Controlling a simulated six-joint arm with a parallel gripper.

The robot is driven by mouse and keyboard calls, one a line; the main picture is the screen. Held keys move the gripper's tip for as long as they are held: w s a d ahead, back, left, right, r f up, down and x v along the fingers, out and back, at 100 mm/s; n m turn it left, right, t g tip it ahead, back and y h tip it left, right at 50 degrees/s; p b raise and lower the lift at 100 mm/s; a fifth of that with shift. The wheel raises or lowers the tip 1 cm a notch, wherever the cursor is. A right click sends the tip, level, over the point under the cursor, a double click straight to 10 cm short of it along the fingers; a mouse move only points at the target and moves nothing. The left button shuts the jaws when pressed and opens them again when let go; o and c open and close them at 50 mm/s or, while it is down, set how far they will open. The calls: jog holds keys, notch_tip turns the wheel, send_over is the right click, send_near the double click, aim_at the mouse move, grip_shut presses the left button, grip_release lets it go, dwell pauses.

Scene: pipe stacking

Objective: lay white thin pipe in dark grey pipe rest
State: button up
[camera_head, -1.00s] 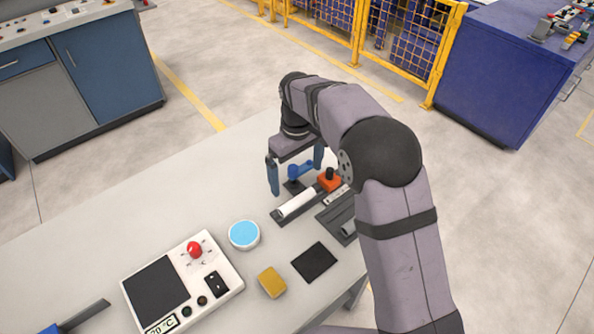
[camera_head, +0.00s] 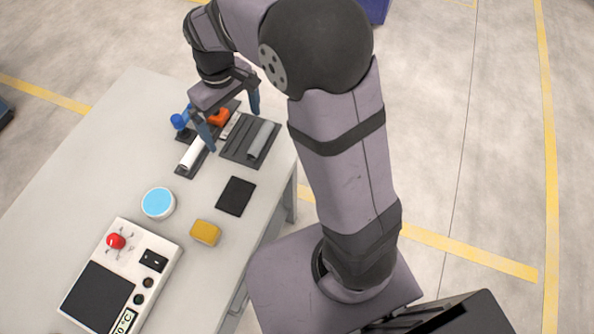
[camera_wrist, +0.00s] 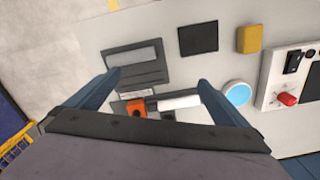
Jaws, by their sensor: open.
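The white thin pipe (camera_head: 191,153) lies in a narrow dark holder on the table; it also shows in the wrist view (camera_wrist: 180,102). Beside it to the right, the wider dark grey pipe rest (camera_head: 233,148) bears a grey pipe (camera_head: 262,139). The rest also shows in the wrist view (camera_wrist: 152,75), with the grey pipe (camera_wrist: 133,57) along its far side. My gripper (camera_head: 233,131) is open and empty above these parts. In the head view one finger overlaps the white pipe's upper end; the height gap is unclear. Both fingers also show in the wrist view (camera_wrist: 159,77).
An orange piece (camera_head: 219,117) and a blue piece (camera_head: 180,121) stand near the white pipe's far end. A dark square pad (camera_head: 236,196), yellow block (camera_head: 205,233), light-blue-topped round dish (camera_head: 158,203) and control box (camera_head: 151,250) lie nearer. The table's left side is clear.

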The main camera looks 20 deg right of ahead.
jog(key=s+d+f+m, duration=0.2)
jog(key=s+d, duration=0.2)
jog(key=s, duration=0.4)
jog(key=s+d+f+m, duration=0.2)
jog(key=s+d, duration=0.3)
jog(key=s, duration=0.3)
jog(key=shift+s+d+m, duration=0.25)
jog(key=shift+s+m, duration=0.05)
jog(key=shift+m, duration=0.2)
jog(key=shift+r, duration=0.15)
